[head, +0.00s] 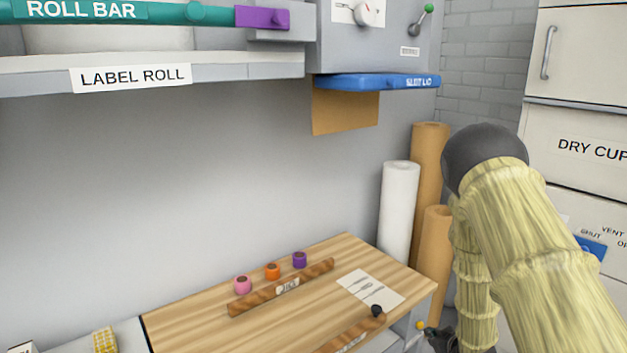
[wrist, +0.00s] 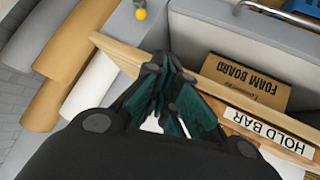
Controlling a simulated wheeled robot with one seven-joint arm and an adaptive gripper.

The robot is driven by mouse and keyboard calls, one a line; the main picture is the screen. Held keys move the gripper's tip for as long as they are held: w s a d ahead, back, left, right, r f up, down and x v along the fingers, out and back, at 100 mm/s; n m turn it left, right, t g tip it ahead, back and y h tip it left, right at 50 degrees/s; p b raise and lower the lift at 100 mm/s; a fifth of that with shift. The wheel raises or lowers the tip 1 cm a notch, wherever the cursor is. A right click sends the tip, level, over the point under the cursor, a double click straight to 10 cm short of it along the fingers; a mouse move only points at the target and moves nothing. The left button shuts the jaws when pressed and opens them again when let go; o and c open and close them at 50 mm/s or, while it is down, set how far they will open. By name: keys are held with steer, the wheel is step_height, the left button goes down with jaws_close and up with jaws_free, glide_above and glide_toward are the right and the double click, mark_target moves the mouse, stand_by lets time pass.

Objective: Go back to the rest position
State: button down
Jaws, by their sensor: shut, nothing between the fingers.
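My gripper (wrist: 168,68) shows in the wrist view with its dark, green-padded fingers drawn together and nothing between them. It is over the edge of a wooden worktop (wrist: 118,50). In the head view my arm, in a pale yellow sleeve, comes down on the right side. Only a dark part of its end shows low in the picture, beside the right edge of the worktop (head: 215,328); the fingertips cannot be made out there.
Brown rolls (head: 430,150) and a white roll (head: 398,210) stand behind the worktop, close to my arm. A yellow knob (head: 421,325) is near my gripper. Cabinets (head: 575,60) stand at right. A blue slot lid (head: 375,82) juts out above. The wrist view shows a foam board box (wrist: 245,82).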

steer(key=s+a+f+m+g, duration=0.1)
steer(key=s+a+f+g, duration=0.1)
steer(key=s+f, duration=0.45)
steer(key=s+a+f+m+g+h, duration=0.15)
steer(key=s+f, duration=0.25)
steer(key=s, duration=0.6)
steer(key=s+a+f+m+g+y, duration=0.1)
steer(key=s+a+f+g, duration=0.15)
steer(key=s+f, duration=0.45)
steer(key=s+a+m+g, duration=0.1)
steer(key=s+a+g, duration=0.1)
steer(key=s, duration=1)
steer(key=s+a+m+g, duration=0.1)
steer(key=s+a, duration=0.3)
steer(key=s, duration=0.7)
steer(key=shift+s+f+g+b, duration=0.3)
steer(key=shift+s+g, duration=0.1)
steer(key=shift+g, duration=0.3)
